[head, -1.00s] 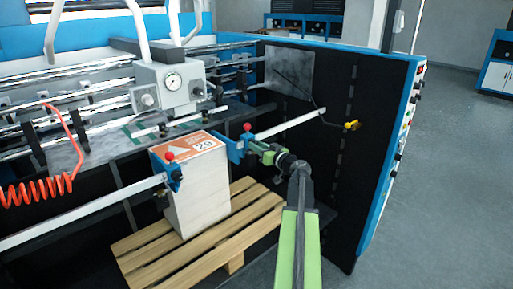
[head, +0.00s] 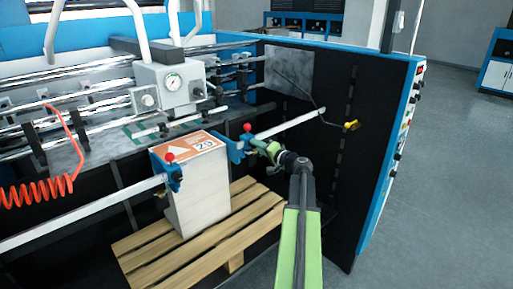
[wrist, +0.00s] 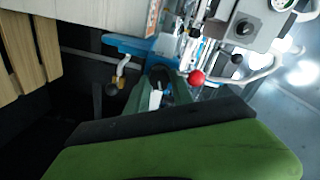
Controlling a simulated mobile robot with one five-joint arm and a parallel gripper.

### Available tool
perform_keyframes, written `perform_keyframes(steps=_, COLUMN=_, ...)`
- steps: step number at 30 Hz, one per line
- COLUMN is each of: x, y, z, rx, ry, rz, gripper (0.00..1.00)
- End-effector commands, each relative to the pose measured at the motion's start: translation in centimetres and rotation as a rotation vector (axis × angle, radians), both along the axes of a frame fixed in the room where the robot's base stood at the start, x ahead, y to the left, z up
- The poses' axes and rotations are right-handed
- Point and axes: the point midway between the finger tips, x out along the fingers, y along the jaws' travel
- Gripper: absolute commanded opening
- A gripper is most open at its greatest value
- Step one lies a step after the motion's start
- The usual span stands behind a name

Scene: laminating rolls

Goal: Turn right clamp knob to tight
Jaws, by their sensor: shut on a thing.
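The right clamp (head: 236,148) is a blue bracket on a pale horizontal bar, with a red ball (head: 248,127) on top. In the wrist view the blue clamp (wrist: 135,46) and red ball (wrist: 197,77) are close to my fingers. My green gripper (head: 262,147) reaches the right side of this clamp. In the wrist view my gripper (wrist: 160,92) is shut on a dark round knob (wrist: 160,75), mostly hidden between the fingers. Its turn position cannot be read.
The left clamp (head: 174,178), also with a red ball, is at the stack's front corner. The white stack (head: 197,195) stands on a wooden pallet (head: 150,245). A dark machine side wall (head: 355,180) is close right of my arm. Open floor lies beyond it.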

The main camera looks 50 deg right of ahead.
Motion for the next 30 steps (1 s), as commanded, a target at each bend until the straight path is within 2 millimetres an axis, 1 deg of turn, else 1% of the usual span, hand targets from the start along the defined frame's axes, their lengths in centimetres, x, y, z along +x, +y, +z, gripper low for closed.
perform_keyframes(steps=6, x=0.18, y=0.04, z=0.12, rx=0.16, ry=-0.015, rz=0.003, gripper=0.0)
perform_keyframes(steps=13, x=0.17, y=0.03, z=0.11, rx=0.27, ry=-0.022, rz=0.004, gripper=0.0)
perform_keyframes(steps=19, x=0.16, y=0.02, z=0.11, rx=0.316, ry=-0.025, rz=0.004, gripper=0.0)
perform_keyframes(steps=30, x=0.13, y=0.0, z=0.11, rx=0.33, ry=-0.026, rz=0.003, gripper=0.0)
